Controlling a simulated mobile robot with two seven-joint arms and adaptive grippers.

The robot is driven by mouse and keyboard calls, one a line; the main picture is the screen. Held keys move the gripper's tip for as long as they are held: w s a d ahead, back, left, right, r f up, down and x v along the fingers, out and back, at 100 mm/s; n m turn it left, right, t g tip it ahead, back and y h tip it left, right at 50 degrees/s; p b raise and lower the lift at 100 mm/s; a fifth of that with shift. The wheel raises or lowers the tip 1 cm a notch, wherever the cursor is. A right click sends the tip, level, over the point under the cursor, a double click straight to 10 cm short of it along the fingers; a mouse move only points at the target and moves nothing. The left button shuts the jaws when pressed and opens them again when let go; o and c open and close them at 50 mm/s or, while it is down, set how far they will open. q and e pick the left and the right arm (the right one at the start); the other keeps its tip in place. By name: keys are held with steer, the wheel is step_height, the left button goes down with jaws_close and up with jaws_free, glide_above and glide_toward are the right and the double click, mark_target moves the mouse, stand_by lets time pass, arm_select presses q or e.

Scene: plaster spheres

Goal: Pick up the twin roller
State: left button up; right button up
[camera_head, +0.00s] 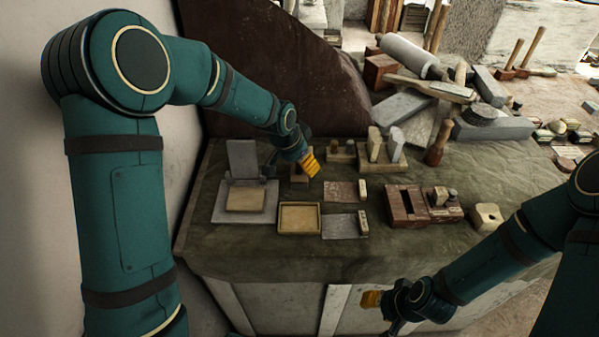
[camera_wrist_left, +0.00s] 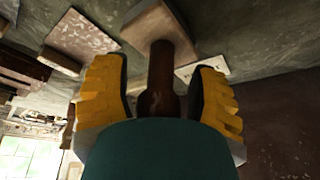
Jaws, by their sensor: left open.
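My left gripper (camera_head: 309,164) is over the middle of the cloth-covered table. In the left wrist view its two yellow fingers (camera_wrist_left: 160,98) stand apart on either side of a dark brown round post (camera_wrist_left: 161,75), which joins a pale block (camera_wrist_left: 158,30). In the head view a small wooden piece (camera_head: 298,178) shows beside and partly behind this gripper. I cannot tell for sure which thing is the twin roller. A wooden stand with two upright rounded pieces (camera_head: 375,145) is right of the gripper. My right gripper (camera_head: 373,299) is low at the table's front; its opening is unclear.
A hinged grey press-like plate (camera_head: 243,160) and a shallow wooden tray (camera_head: 300,217) lie left and front. Flat slabs (camera_head: 340,226), a brown slotted box (camera_head: 405,205) and a pale holed block (camera_head: 487,215) lie rightward. Stone blocks and tools (camera_head: 430,90) are piled behind. The front cloth is clear.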

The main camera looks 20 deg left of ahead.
arm_select(q)
steer(key=shift+w+d+f, duration=0.1)
steer(key=shift+w+f, duration=0.05)
steer(key=shift+f, duration=0.25)
jaws_close()
step_height(320, 180, up, 10)
steer(key=shift+r+p, duration=0.1)
steer(key=shift+p, duration=0.65)
